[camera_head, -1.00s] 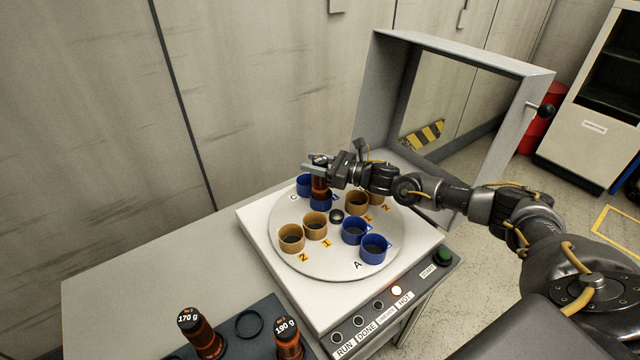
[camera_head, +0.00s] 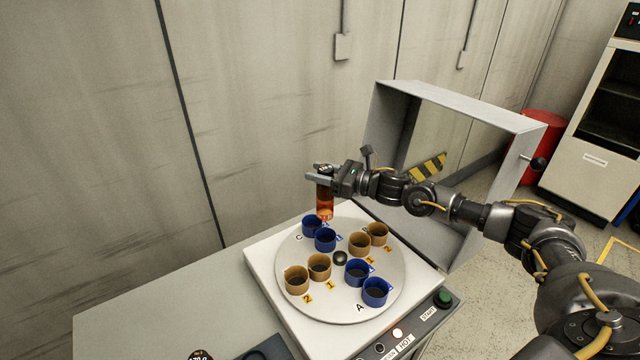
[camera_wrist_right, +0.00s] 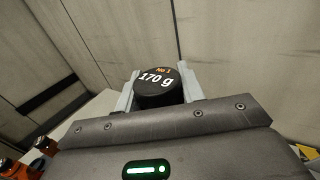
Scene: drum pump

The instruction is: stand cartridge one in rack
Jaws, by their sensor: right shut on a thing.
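My right gripper (camera_head: 318,172) is shut on an amber cartridge (camera_head: 325,200) with a black cap. It holds the cartridge upright above the blue cups at the back of the turntable. In the right wrist view the cap (camera_wrist_right: 157,88) reads "No 1" and "170 g", between the two fingers. The dark rack (camera_head: 262,349) is mostly cut off at the bottom edge of the head view. One black cartridge cap (camera_head: 200,355) shows beside it there. My left gripper is not in view.
The round turntable (camera_head: 330,305) carries several blue and tan cups around a central knob (camera_head: 340,258). An open grey lid (camera_head: 450,105) stands behind it, close to my right arm. The grey bench top (camera_head: 170,310) at left is clear.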

